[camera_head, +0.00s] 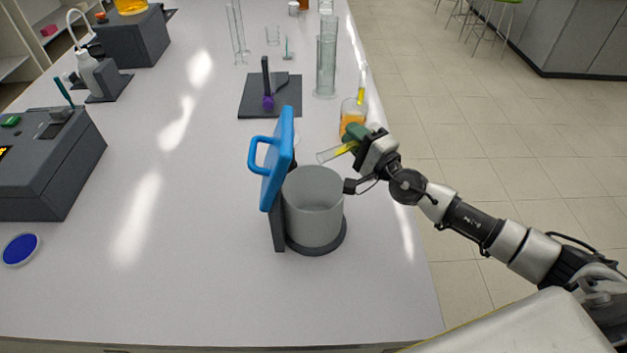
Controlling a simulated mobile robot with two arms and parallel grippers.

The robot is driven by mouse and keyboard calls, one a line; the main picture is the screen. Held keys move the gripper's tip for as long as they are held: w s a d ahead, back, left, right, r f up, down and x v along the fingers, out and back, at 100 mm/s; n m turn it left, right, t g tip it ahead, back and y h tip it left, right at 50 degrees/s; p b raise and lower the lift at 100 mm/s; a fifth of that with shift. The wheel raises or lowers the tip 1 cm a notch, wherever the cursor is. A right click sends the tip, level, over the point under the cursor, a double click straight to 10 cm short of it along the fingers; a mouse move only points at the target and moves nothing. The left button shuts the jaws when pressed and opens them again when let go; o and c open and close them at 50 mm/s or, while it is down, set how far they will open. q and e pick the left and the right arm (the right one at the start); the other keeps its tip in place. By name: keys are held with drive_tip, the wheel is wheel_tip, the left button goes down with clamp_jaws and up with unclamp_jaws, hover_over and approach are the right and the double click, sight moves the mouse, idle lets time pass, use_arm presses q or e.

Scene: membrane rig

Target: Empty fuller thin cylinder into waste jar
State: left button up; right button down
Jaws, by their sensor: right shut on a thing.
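My right gripper (354,141) is shut on a thin glass cylinder (327,155) that holds yellow liquid. The cylinder is tilted close to level, with its clear end pointing left, and shows above the far rim of the waste jar. The waste jar (314,212) is a grey, open-topped pot on a dark round base. Its blue lid (279,165) with a loop handle stands upright at the jar's left side. I cannot see any liquid falling or the jar's contents. My left gripper is not in view.
Just behind the right gripper stands a beaker of orange liquid (350,122) with a yellow-filled thin tube (362,82) rising at it. Tall glass cylinders (326,66) and a dark mat (251,108) stand farther back. A grey device (48,165) is at left. The front table is clear.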

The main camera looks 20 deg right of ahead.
drive_tip(key=shift+r+n+p, duration=0.65)
drive_tip(key=shift+r+n, duration=0.1)
drive_tip(key=shift+n, duration=0.05)
drive_tip(key=shift+r+n+y+p, duration=0.3)
drive_tip(key=shift+r+n+p, duration=0.3)
drive_tip(key=shift+n+p, duration=0.1)
